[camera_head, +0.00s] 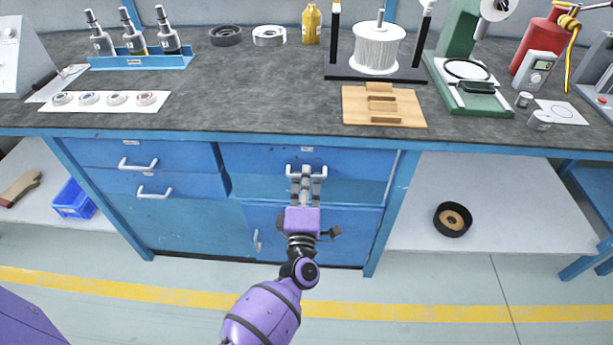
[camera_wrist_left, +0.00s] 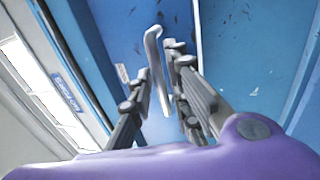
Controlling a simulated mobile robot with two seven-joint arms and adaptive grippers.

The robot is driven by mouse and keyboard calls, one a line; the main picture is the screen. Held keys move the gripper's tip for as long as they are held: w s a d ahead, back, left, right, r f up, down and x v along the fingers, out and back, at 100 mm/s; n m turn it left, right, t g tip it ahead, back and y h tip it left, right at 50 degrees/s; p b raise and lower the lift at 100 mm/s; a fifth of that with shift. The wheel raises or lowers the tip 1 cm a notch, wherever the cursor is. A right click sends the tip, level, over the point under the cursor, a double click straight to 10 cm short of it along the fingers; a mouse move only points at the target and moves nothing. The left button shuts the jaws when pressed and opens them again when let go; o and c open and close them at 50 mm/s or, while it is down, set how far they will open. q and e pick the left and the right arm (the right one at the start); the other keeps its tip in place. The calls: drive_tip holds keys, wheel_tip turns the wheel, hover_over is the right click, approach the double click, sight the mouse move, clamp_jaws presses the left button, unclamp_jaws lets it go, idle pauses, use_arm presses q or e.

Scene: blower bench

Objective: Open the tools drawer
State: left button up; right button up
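The drawer (camera_head: 260,160) with a small label and a light metal handle (camera_head: 292,171) is in the upper right part of the blue cabinet. No open gap shows at its front. My left gripper (camera_head: 306,172) is at this handle, reaching it from the front. In the left wrist view, the handle (camera_wrist_left: 153,55) runs between the two fingers of my left gripper (camera_wrist_left: 158,60). The fingers stand apart, one on each side of the handle; whether either touches it is unclear. The drawer's label is too small to read. My right gripper is out of view.
Two more drawers with handles (camera_head: 138,164) (camera_head: 155,193) are at left, and a door handle (camera_head: 257,240) is below. The bench top (camera_head: 250,100) overhangs the drawers and holds a wooden block (camera_head: 362,106). The floor in front is clear.

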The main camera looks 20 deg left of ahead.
use_arm(q)
drive_tip(key=shift+w+a+r, duration=0.1)
drive_tip(key=shift+w+a, duration=0.05)
drive_tip(key=shift+w, duration=0.2)
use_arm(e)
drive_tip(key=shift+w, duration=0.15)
use_arm(q)
clamp_jaws()
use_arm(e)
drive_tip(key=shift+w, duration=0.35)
use_arm(q)
drive_tip(key=shift+s, duration=0.1)
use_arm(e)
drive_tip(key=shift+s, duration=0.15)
